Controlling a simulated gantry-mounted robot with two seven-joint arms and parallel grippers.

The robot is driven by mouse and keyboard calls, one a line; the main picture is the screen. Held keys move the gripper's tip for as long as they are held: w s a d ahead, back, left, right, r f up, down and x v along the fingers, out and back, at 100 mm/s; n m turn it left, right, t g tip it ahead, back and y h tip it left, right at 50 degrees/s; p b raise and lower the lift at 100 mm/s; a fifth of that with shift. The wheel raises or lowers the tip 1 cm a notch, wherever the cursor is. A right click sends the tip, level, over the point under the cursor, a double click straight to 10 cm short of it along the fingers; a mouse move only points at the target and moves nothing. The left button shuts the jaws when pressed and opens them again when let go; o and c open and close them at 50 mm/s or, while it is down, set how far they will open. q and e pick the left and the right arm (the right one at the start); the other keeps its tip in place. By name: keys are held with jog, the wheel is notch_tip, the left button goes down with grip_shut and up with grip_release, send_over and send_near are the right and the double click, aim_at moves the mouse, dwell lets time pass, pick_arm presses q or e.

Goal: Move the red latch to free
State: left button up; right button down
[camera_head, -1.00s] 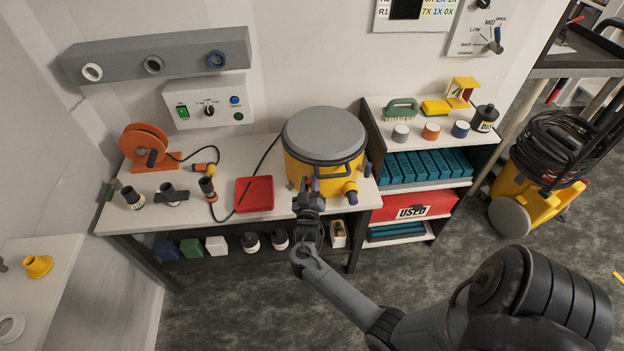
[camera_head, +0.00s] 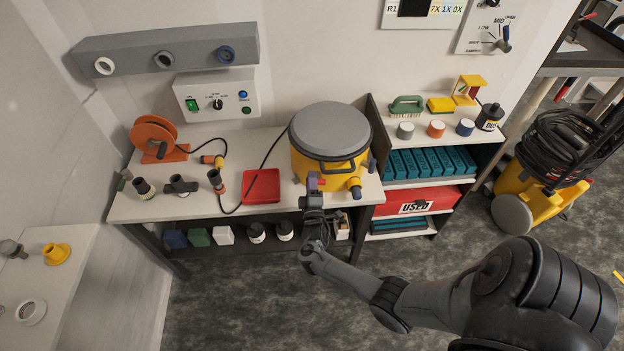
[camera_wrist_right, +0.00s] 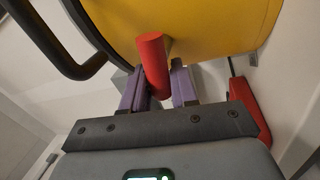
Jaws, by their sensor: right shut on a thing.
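The red latch (camera_wrist_right: 152,62) is a short red cylinder on the yellow side of the drum (camera_wrist_right: 205,30), seen in the right wrist view. The same drum (camera_head: 333,172) stands on the bench with a grey lid (camera_head: 330,128) in the head view. My right gripper (camera_wrist_right: 160,88) has its purple fingers on either side of the latch and is shut on it. In the head view the right gripper (camera_head: 314,184) is at the drum's front left, hiding most of the latch. My left gripper is not in view.
A black handle (camera_wrist_right: 62,45) is left of the latch in the wrist view. A red tray (camera_head: 262,187) lies left of the drum. A shelf unit (camera_head: 446,143) with teal items stands to the right. The bench's front edge lies under my wrist.

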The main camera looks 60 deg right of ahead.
jog(key=shift+f+n+t, duration=0.3)
jog(key=shift+n, duration=0.9)
jog(key=shift+y, duration=0.4)
jog(key=c, duration=1)
grip_release()
jog(key=shift+a, duration=0.1)
jog(key=shift+s+a+p, duration=0.2)
jog(key=shift+a+p, duration=0.1)
jog(key=v, duration=1)
jog(key=shift+f+p, duration=0.2)
jog(key=shift+p, duration=0.2)
jog(key=shift+d, duration=0.1)
